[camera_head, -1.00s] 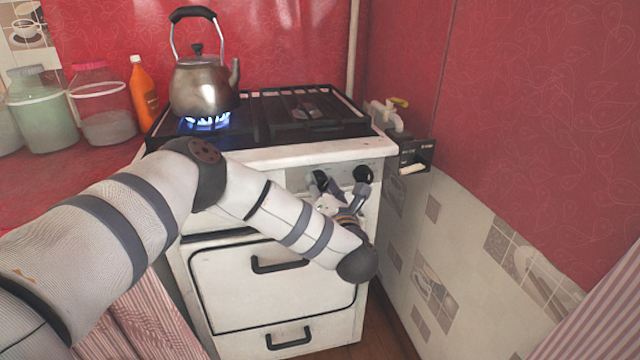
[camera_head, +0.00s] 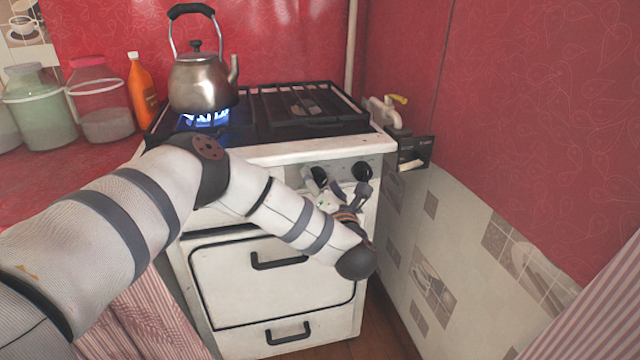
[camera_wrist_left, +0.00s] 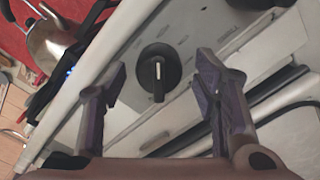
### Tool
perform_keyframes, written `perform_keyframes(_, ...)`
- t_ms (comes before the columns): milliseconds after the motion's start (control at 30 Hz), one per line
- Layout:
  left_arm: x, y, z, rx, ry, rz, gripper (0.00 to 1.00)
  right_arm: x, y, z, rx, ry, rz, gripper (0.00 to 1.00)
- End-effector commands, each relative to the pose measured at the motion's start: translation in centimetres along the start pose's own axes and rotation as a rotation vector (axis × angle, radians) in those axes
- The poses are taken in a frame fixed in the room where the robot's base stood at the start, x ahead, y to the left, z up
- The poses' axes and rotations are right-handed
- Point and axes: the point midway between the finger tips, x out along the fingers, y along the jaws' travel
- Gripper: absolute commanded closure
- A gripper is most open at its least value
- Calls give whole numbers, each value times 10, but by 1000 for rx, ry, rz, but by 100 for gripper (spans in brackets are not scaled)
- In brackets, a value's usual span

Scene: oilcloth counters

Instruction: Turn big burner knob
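The white stove (camera_head: 275,285) stands in the middle of the head view, with black knobs on its front panel. One black knob (camera_wrist_left: 159,72) with a white mark shows in the left wrist view, between and beyond the fingers of my left gripper (camera_wrist_left: 158,85). The fingers are spread apart and I see no contact with the knob. In the head view my left gripper (camera_head: 335,190) is at the panel, near a left knob (camera_head: 318,176) and a right knob (camera_head: 362,171). The rest of the panel is hidden by my arm. My right gripper is not in view.
Jars and an orange bottle (camera_head: 142,92) stand on the left counter. A tiled wall (camera_head: 450,255) closes the right side.

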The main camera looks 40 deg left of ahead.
Motion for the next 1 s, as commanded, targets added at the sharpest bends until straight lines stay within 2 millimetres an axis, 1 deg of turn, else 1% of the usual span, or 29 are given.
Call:
perform_keyframes(167, 0, 1, 1, -2, -1, 1, 45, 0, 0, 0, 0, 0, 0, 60)
perform_keyframes(267, -7, 0, 1, -2, -2, 0, 45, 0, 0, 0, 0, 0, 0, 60)
perform_keyframes(367, -29, -1, 2, -2, -3, -4, 45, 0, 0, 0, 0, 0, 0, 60)
perform_keyframes(500, -74, -1, 1, 0, -3, -6, 45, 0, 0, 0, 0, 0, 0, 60)
perform_keyframes(533, -81, -3, 4, -1, -9, -13, 45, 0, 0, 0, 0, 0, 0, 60)
perform_keyframes(600, -90, -7, 6, 1, -13, -24, 45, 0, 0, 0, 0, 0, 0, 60)
perform_keyframes(733, -97, 1, 4, 1, -11, 3, 45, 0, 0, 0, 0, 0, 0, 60)
perform_keyframes(833, -112, 0, 1, -1, -3, 0, 45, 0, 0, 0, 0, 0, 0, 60)
perform_keyframes(900, -118, 0, 1, 0, -2, 1, 45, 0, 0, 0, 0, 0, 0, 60)
perform_keyframes(1000, -120, 0, 0, -1, -2, 1, 45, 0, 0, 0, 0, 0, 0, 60)
